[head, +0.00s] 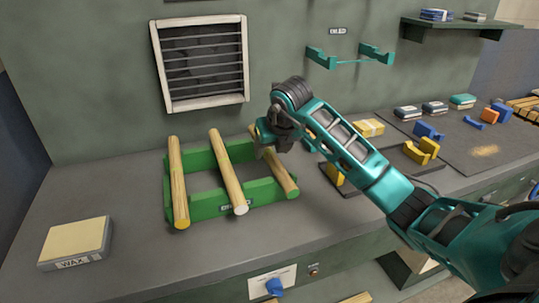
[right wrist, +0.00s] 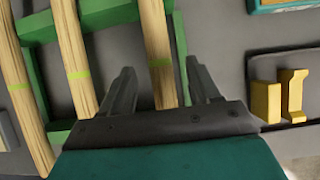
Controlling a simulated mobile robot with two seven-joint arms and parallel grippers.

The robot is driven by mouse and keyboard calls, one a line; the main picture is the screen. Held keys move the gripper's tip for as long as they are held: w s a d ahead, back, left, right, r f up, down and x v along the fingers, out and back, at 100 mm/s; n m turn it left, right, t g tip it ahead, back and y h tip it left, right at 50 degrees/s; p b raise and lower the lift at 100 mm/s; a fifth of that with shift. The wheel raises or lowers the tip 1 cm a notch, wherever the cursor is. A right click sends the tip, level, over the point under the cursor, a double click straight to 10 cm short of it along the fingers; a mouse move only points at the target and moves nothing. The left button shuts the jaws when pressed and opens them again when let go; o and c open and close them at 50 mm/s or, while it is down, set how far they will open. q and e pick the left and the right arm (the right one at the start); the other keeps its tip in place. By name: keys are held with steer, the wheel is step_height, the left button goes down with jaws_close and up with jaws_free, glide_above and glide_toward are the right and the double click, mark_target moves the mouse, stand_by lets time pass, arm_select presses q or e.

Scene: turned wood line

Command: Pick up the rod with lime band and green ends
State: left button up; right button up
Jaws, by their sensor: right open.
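Three pale wooden rods lie side by side across a green rack (head: 262,192). The left rod (head: 177,180) has a yellow near end and the middle rod (head: 228,172) a white one. The right rod (head: 280,172) has a near end whose colour I cannot tell clearly; its far part is hidden by my right gripper (head: 264,146). My left gripper is not in view.
A box marked WAX (head: 75,243) lies at the left of the grey bench. Yellow blocks (head: 420,152) and a dark tray (head: 385,180) stand right of the rack. A vent (head: 202,62) and a teal wall holder (head: 350,58) are behind. The bench between the box and the rack is clear.

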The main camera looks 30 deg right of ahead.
steer(key=shift+x, duration=1.2)
jaws_close()
